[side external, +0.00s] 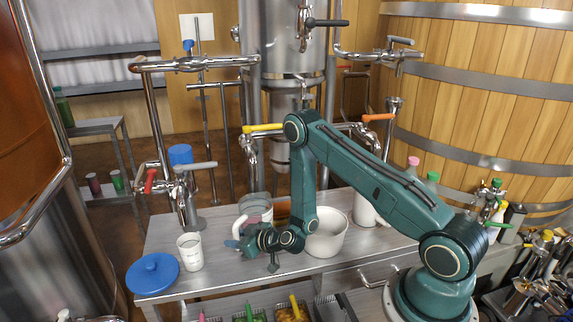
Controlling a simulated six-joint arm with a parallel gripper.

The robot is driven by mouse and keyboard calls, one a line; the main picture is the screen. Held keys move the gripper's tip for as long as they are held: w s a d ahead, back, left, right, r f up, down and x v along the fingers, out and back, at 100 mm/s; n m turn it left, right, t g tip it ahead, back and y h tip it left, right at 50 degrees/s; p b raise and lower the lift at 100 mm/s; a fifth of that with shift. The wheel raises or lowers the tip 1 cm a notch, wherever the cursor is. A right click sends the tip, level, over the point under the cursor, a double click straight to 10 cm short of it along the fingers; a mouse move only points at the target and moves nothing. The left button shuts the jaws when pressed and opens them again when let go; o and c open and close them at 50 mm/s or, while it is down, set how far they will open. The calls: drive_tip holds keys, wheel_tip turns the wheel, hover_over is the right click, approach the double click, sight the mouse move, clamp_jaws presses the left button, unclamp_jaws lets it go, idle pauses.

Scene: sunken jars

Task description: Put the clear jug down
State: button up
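A clear, greyish jug (257,204) shows on the left half of the grey table, just behind my gripper. A pale curved handle (238,222) shows at its left side. My gripper (236,244) is low over the table, at the front left of the jug and by the handle. The wrist covers the jug's lower part, so I cannot tell whether its base touches the table. The fingers are small and partly hidden, and I cannot tell whether they are closed on the handle.
A white bowl (328,238) stands right of my wrist, with a white cylinder (362,209) behind it. A white cup (190,252) and a blue lid (153,273) are at the left. Taps and pipes stand behind.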

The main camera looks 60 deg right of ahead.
drive_tip(key=shift+s+r, duration=0.1)
drive_tip(key=shift+s, duration=0.05)
idle(0.4)
drive_tip(key=s+r, duration=0.4)
drive_tip(key=r, duration=0.5)
drive_tip(key=shift+s, duration=0.15)
idle(1.1)
idle(0.5)
drive_tip(key=shift+a, duration=0.1)
